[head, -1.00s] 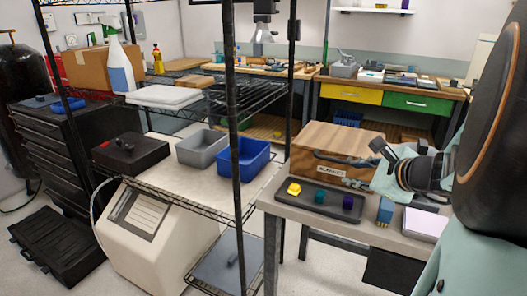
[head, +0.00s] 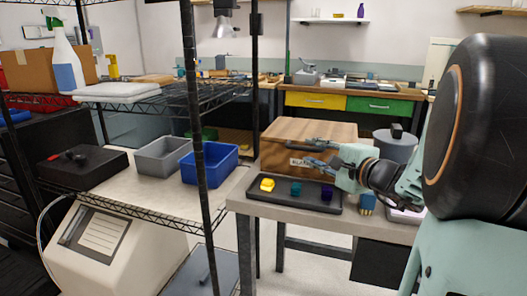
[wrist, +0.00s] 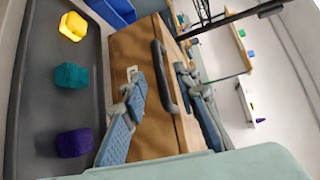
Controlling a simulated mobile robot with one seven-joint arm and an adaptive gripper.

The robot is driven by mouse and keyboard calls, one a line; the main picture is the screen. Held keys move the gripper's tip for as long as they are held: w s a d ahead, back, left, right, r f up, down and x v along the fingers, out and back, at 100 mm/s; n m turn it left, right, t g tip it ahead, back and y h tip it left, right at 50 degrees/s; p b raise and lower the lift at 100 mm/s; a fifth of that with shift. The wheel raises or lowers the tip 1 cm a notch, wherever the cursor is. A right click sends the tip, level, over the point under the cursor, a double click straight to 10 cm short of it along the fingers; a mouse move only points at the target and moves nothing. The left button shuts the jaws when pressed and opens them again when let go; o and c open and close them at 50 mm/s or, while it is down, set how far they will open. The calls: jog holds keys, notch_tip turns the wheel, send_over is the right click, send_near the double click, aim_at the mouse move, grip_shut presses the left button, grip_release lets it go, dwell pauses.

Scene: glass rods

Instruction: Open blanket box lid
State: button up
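The blanket box (head: 340,132) is a brown wooden box at the back of the grey table, with a pale label on its front, partly hidden by my gripper. Its lid looks shut. In the wrist view the box (wrist: 135,50) shows its dark bar handle (wrist: 160,72). My gripper (head: 308,154) is in front of the box, level with its upper front. It is open; in the wrist view its two fingers (wrist: 168,98) lie apart, one to each side of the handle. I cannot tell whether either finger touches it.
A dark tray (head: 250,193) with yellow (head: 267,184), teal (head: 296,188) and purple (head: 327,193) pieces lies before the box. A grey pot (head: 398,146) stands right of it. A wire shelf with a blue bin (head: 208,163) and a black post stand to the left.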

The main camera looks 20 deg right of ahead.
aim_at(307, 150)
jog(key=shift+x, duration=2.2)
jog(key=shift+c, duration=0.3)
grip_shut()
